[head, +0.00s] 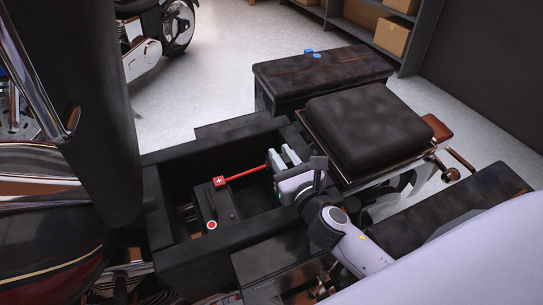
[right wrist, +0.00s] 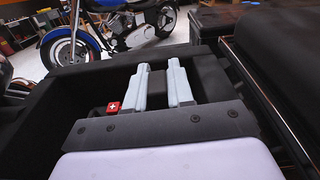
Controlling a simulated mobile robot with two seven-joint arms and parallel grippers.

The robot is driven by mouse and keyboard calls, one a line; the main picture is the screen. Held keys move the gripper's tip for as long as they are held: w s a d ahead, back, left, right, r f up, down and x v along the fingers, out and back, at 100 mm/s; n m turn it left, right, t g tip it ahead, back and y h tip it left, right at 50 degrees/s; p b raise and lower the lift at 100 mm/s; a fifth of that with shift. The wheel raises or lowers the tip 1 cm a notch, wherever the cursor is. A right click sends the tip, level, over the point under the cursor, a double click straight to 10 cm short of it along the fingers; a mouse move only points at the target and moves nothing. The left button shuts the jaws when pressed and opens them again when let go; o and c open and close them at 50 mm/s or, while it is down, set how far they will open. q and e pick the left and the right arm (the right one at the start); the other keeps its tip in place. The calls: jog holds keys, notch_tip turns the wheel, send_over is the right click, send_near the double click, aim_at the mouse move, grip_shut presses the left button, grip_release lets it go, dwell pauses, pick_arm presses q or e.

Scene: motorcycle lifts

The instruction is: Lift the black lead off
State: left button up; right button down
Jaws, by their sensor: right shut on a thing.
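The battery (head: 224,208) sits in an open black box (head: 165,236) in the head view. A red clamp with a white plus (head: 219,181) is on its far side, and it also shows in the right wrist view (right wrist: 113,108). A red lead (head: 247,173) runs from it rightward to near my right gripper (head: 284,159). A round red mark with a pale rim (head: 211,225) is on the battery's near side. My right gripper, whose fingers also show in the wrist view (right wrist: 160,85), is shut on the black lead over the box's right part. The lead hardly shows against the dark box. My left gripper is out of view.
A padded black seat (head: 367,125) stands close right of my right gripper, with a dark case (head: 320,75) behind it. A motorcycle (head: 160,40) stands at the back. Tall dark bodywork (head: 95,110) rises on the left. The grey floor (head: 225,60) behind is clear.

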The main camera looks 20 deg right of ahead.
jog(key=shift+d+m, duration=0.4)
jog(key=shift+d, duration=0.1)
jog(key=c, duration=1.1)
grip_release()
jog(key=shift+o, duration=0.2)
jog(key=shift+s, duration=0.1)
jog(key=shift+s, duration=3.5)
